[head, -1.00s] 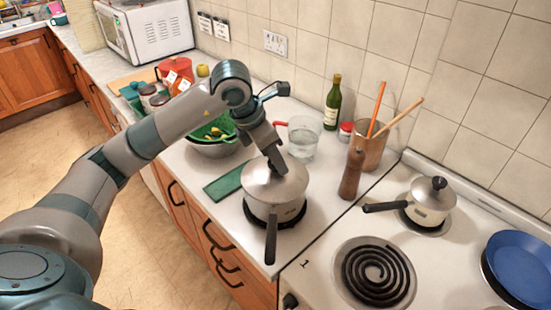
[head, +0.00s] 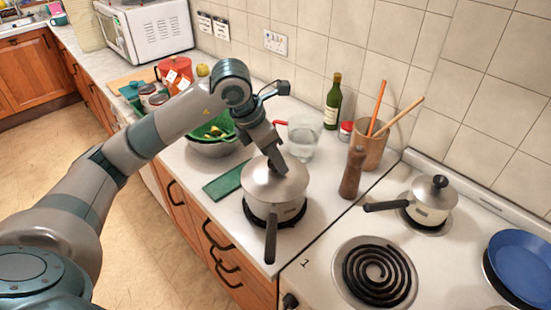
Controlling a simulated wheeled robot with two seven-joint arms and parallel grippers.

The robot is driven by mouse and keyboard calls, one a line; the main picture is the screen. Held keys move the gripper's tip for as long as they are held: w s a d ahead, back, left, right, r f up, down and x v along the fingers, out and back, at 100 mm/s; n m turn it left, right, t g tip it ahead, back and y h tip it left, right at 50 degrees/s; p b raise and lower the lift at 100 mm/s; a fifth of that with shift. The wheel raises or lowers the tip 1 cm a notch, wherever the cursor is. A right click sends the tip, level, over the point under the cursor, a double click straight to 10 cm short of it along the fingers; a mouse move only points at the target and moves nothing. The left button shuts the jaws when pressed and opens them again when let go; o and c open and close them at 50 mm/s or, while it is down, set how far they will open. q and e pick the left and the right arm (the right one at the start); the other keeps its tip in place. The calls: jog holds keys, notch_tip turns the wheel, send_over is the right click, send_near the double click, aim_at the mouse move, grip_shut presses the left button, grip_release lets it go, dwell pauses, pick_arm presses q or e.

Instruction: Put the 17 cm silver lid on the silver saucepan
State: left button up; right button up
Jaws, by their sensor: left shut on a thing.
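The silver saucepan (head: 262,207) stands on a dark round trivet on the counter, its black handle pointing toward the front. The silver lid (head: 290,190) sits over the saucepan's top and looks about level; I cannot tell whether it is fully seated on the rim. My left gripper (head: 277,166) comes down from above and is shut at the middle of the lid, on its knob, which the fingers hide. My right gripper is not in view.
A smaller lidded pot (head: 431,208) stands on the stove at the right. A wooden pepper mill (head: 353,173), a glass bowl (head: 303,140), a green bottle (head: 332,104) and a utensil pot (head: 371,150) stand behind the saucepan. A green colander (head: 212,130) is behind left. The front burner (head: 377,274) is bare.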

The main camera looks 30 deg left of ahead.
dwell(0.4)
pick_arm(q)
jog(key=o, duration=1.8)
jog(key=shift+r, duration=0.1)
jog(key=shift+r+p, duration=1.6)
jog(key=shift+r, duration=1.8)
jog(key=shift+s+f, duration=0.1)
jog(key=shift+s, duration=0.05)
